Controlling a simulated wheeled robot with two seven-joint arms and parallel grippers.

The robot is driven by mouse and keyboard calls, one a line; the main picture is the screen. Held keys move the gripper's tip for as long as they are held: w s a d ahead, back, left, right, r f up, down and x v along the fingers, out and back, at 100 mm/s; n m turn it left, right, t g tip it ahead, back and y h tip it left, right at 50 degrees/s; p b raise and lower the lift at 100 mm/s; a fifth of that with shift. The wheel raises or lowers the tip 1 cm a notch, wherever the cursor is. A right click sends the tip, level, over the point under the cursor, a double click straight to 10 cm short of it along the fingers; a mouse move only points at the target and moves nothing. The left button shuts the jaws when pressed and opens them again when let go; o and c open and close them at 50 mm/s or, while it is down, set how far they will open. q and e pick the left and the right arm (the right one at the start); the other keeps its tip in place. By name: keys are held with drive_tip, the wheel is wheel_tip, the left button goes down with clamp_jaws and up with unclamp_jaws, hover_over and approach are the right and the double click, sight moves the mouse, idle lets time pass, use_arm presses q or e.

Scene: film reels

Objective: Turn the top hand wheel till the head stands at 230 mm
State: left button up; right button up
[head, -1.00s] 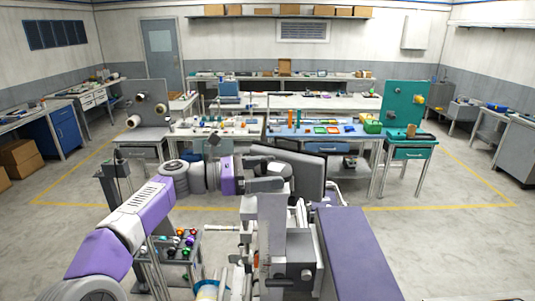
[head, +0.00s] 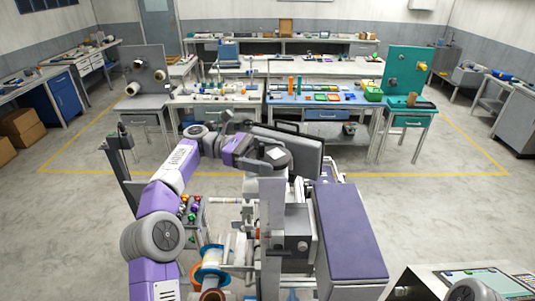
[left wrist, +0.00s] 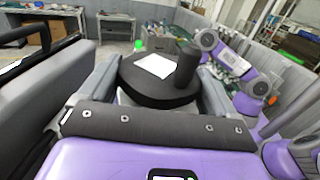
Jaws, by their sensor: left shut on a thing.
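The top hand wheel (head: 268,165) is a dark round disc with a white label, on top of the grey machine's column. In the left wrist view the wheel (left wrist: 150,85) has an upright black knob (left wrist: 187,65) on its right side. My left gripper (head: 262,156) is shut on the wheel, with a finger along each side of the rim. A grey block (head: 294,242) sits lower on the column. I cannot tell which part is the head, and no millimetre reading is legible. My right gripper is out of view.
A large dark panel (head: 292,148) stands close behind the wheel. A purple-topped cabinet (head: 345,230) is right of the column. Reels with blue and orange rims (head: 212,268) lie below left. A small cart with coloured knobs (head: 190,210) stands behind my left arm.

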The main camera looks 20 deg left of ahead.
use_arm(q)
drive_tip(key=shift+r+m+g, duration=0.1)
drive_tip(key=shift+m+g, duration=0.6)
drive_tip(key=shift+g, duration=0.2)
drive_tip(key=o, duration=0.8)
drive_tip(key=shift+c, duration=0.2)
